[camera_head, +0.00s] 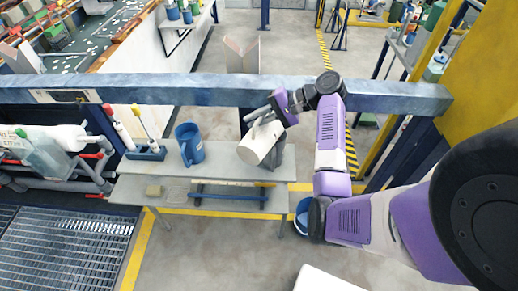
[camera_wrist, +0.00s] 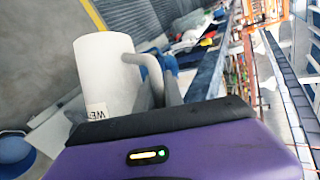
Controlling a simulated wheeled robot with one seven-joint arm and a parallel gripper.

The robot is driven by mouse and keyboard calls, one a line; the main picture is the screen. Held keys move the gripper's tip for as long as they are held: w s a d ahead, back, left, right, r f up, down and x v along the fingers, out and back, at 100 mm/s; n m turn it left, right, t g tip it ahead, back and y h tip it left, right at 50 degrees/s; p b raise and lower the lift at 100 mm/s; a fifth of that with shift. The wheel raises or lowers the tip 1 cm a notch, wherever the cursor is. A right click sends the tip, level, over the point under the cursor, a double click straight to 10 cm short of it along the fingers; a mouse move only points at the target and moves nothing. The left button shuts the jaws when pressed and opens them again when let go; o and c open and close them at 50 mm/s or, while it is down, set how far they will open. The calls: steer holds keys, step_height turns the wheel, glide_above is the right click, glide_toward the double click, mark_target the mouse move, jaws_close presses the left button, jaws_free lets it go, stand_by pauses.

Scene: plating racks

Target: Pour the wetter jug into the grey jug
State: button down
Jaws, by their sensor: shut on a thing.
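My gripper (camera_head: 263,118) is shut on the wetter jug (camera_head: 258,143), a white jug held tilted over the right part of the grey bench shelf. A grey jug (camera_head: 278,156) stands on the shelf, partly hidden behind the white jug. I cannot see any stream of liquid or the grey jug's opening.
A blue jug (camera_head: 189,146) stands upright left on the bench (camera_head: 222,172). A blue holder (camera_head: 146,153) with handled tools is further left. A blue-grey rail (camera_head: 200,91) runs behind the bench. A blue bucket (camera_head: 303,215) sits on the floor at right.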

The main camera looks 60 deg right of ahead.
mark_target(249, 135)
steer(key=shift+w+a+f+n+g+h+b, duration=0.1)
steer(key=shift+a+f+n+g+h+b, duration=0.1)
steer(key=shift+a+f+n+h, duration=0.5)
steer(key=shift+w+a+f+n+g+h+b, duration=0.1)
steer(key=shift+a+f+n+g+h, duration=0.1)
steer(key=shift+a+f+h, duration=0.5)
steer(key=shift+a+f, duration=0.2)
steer(key=shift+a, duration=0.05)
steer(key=shift+n+h, duration=0.7)
steer(key=shift+h, duration=0.2)
steer(key=shift+a+f+b, duration=0.35)
steer(key=shift+f+b, duration=0.05)
steer(key=shift+f, duration=0.2)
steer(key=shift+a+f+b, duration=0.3)
steer(key=shift+f+b, duration=0.15)
steer(key=shift+f, duration=0.2)
steer(key=shift+a+f+b, duration=0.35)
steer(key=shift+f+b, duration=0.05)
steer(key=shift+f, duration=0.2)
steer(key=shift+a+f, duration=0.1)
steer(key=shift+a+f+n+h+b, duration=0.2)
steer(key=shift+f+n+h+b, duration=0.15)
steer(key=shift+f+h+b, duration=0.15)
steer(key=shift+a+f+n+h+b, duration=0.2)
steer(key=shift+f+n+h+b, duration=0.15)
steer(key=shift+h+b, duration=0.25)
steer(key=shift+f+h, duration=0.1)
steer(key=shift+h, duration=0.2)
